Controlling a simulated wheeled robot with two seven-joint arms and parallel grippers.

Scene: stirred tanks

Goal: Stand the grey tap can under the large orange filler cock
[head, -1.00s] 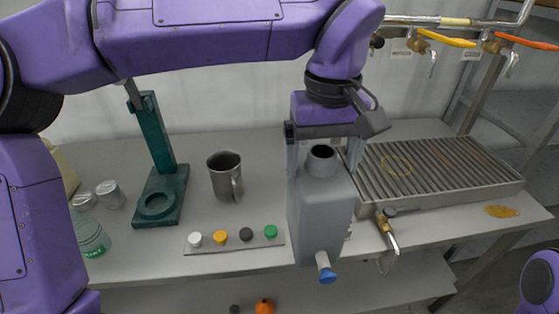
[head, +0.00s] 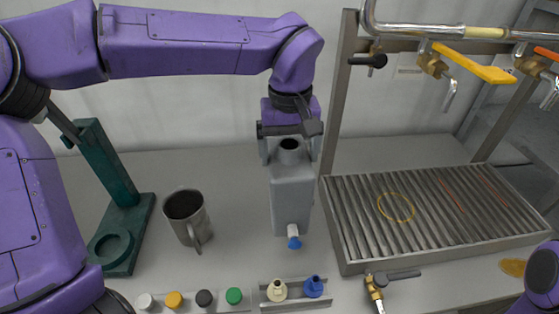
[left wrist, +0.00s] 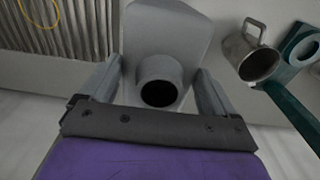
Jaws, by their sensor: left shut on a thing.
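The grey tap can (head: 292,198) hangs upright in my left gripper (head: 290,150), its blue-tipped tap (head: 293,240) low on the side facing me. My left gripper is shut on the can near its top. In the left wrist view the can's dark round mouth (left wrist: 158,93) shows between the fingers. A cock with a long yellow-orange lever (head: 470,64) hangs from the pipe above the slatted drip tray (head: 346,262). Another with a red-orange lever (head: 546,53) is cut by the right edge. The can is left of the tray. My right gripper is out of view.
A yellow ring (head: 396,207) and red marks lie on the slats. A small black cock (head: 370,60) hangs by a steel post (head: 341,95). A steel mug (head: 186,215) and green stand (head: 125,235) are left. Coloured caps and a brass tap (head: 376,291) lie in front.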

